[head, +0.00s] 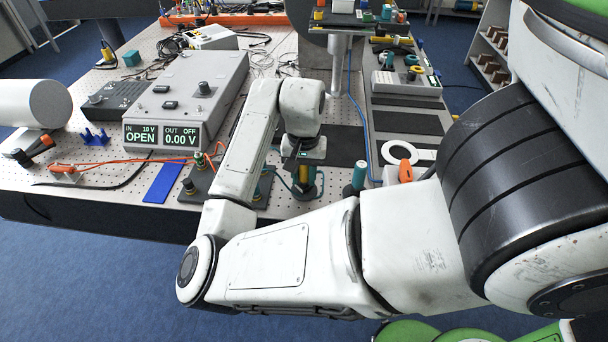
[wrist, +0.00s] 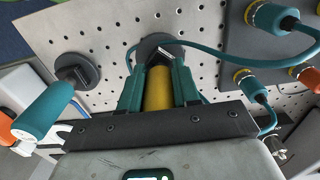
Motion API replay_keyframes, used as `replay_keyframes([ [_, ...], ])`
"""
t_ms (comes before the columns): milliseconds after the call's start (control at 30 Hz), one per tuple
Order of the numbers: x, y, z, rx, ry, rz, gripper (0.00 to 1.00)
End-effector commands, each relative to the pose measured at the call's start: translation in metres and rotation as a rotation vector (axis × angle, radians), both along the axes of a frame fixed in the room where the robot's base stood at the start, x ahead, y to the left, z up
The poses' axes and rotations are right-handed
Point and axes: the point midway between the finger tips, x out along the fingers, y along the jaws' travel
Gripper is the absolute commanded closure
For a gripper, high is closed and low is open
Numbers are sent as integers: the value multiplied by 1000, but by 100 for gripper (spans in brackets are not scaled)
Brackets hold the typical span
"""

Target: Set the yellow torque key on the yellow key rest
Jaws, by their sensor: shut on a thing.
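My gripper (wrist: 158,68) has its two teal fingers shut on the sides of a yellow cylinder, the torque key (wrist: 158,95), in the wrist view. The key's far end is dark. A dark round base (wrist: 152,42) shows just beyond that end; I cannot tell whether the key touches it. In the head view my gripper (head: 304,183) points down, low over the front part of the perforated table, and the key is mostly hidden between the fingers. I cannot pick out a yellow key rest with certainty; the dark base carries no yellow that I can see.
A teal cylinder (head: 358,176) stands right of my gripper, close to an orange part (head: 405,171). A dark plate with connectors (head: 207,182) lies to the left. A teal cable (wrist: 225,56) runs close beside the gripper. A grey meter box (head: 190,95) stands farther left.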

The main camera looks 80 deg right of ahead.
Motion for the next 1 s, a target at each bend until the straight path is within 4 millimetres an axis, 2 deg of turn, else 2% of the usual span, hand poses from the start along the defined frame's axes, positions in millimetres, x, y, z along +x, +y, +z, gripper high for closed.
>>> replay_keyframes([
  [400, 0, 0, -7, -1, 0, -1, 100],
  [433, 0, 0, -7, 0, 0, -1, 68],
  [600, 0, 0, -7, 0, 0, -1, 51],
  [700, 0, 0, -7, 0, 0, -1, 43],
  [1000, 0, 0, -2, -1, -1, -1, 43],
])
